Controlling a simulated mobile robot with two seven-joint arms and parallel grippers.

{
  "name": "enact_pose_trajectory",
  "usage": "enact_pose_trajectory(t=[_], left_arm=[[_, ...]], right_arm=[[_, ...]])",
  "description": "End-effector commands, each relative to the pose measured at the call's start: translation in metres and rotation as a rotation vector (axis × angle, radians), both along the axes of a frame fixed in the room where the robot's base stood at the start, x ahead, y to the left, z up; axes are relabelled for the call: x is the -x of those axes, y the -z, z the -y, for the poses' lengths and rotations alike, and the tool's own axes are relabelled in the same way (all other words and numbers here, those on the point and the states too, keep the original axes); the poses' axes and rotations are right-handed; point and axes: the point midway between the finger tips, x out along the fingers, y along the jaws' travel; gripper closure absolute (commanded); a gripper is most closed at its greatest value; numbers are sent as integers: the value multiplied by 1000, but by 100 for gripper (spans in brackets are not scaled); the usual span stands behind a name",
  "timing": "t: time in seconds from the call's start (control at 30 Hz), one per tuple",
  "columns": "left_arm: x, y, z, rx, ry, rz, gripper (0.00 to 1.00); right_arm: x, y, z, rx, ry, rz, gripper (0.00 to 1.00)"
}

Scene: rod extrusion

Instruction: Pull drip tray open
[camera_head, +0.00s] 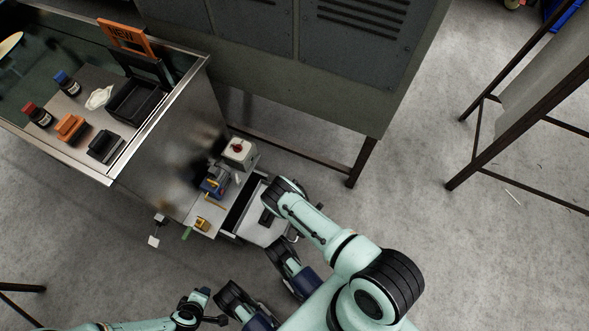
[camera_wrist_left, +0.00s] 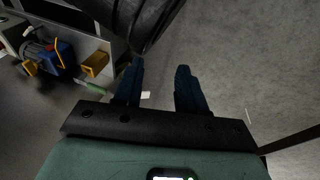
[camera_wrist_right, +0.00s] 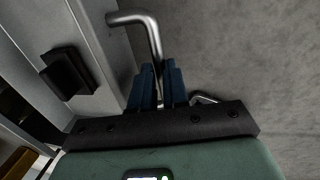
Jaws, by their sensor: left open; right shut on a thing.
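The drip tray (camera_head: 262,230) is a pale grey drawer low beside the steel cabinet, with a dark gap (camera_head: 238,205) along its left side. In the right wrist view its grey front (camera_wrist_right: 95,25) carries a black block (camera_wrist_right: 68,73) and a bent metal handle (camera_wrist_right: 150,28). My right gripper (camera_wrist_right: 158,90) is shut on this handle. In the head view my right arm largely covers that grip. My left gripper (camera_wrist_left: 157,88) is open, with nothing between its blue fingers; floor shows behind them.
A low shelf beside the tray holds a white box with a red knob (camera_head: 238,150), a blue device (camera_head: 214,182) and a yellow item (camera_head: 202,223). The counter (camera_head: 150,130) above carries bottles and black bins. A dark metal frame (camera_head: 480,140) stands right.

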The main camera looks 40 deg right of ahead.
Motion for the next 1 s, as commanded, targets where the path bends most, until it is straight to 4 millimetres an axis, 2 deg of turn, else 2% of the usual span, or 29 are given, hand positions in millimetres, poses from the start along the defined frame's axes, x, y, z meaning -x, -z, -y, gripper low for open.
enact_pose_trajectory(t=[0.2,0.6,0.63,0.7,1.0], left_arm=[[13,-5,6,14,11,-33,60],[14,-4,6,15,12,-37,60],[14,-4,6,15,12,-37,60],[14,-4,6,15,12,-37,60],[15,-5,6,16,13,-39,60]], right_arm=[[13,-1,6,0,0,1,100],[14,0,6,0,0,1,100],[14,0,6,0,0,1,76],[14,0,6,0,0,1,60],[14,-2,6,0,0,1,60]])
